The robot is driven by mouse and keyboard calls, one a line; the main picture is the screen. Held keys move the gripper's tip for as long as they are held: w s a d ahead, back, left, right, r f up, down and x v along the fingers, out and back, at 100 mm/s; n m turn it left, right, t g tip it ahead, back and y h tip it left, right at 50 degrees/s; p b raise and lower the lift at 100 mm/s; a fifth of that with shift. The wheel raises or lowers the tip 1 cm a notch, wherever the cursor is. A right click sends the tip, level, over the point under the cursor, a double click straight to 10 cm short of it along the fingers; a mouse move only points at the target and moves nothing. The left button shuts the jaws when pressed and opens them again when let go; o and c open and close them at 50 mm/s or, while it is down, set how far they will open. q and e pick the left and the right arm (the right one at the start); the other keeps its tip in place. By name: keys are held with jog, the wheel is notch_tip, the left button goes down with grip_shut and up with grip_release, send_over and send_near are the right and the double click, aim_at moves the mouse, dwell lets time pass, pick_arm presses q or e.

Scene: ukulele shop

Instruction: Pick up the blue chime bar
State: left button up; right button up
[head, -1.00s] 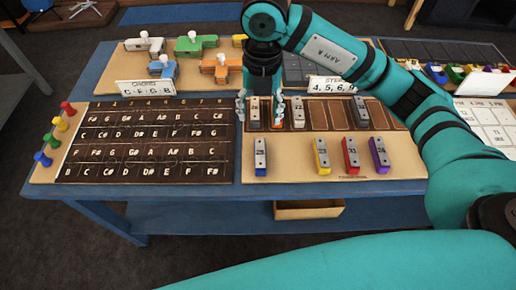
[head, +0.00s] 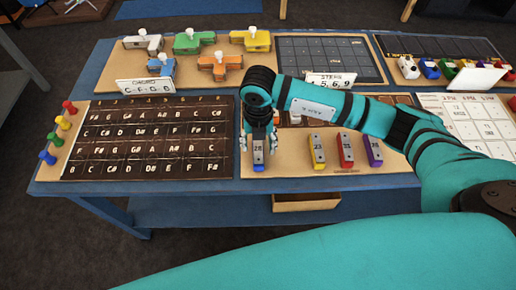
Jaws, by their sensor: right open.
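The blue chime bar (head: 258,158) stands at the front left of the tan chime board (head: 288,170), with a grey top and a blue lower end. My right gripper (head: 259,144) points down over it, open, with one finger on each side of the bar in the picture. I cannot tell whether the fingers touch it. The bar's rear part is hidden under the gripper. My left gripper is not in view.
Yellow (head: 318,151), red (head: 346,150) and purple (head: 374,150) chime bars stand to the right. A dark fretboard-like note board (head: 150,140) lies left. My right arm hides much of the slot row. A sign card (head: 330,80) stands behind.

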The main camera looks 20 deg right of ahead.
jog(key=shift+f, duration=1.4)
grip_shut()
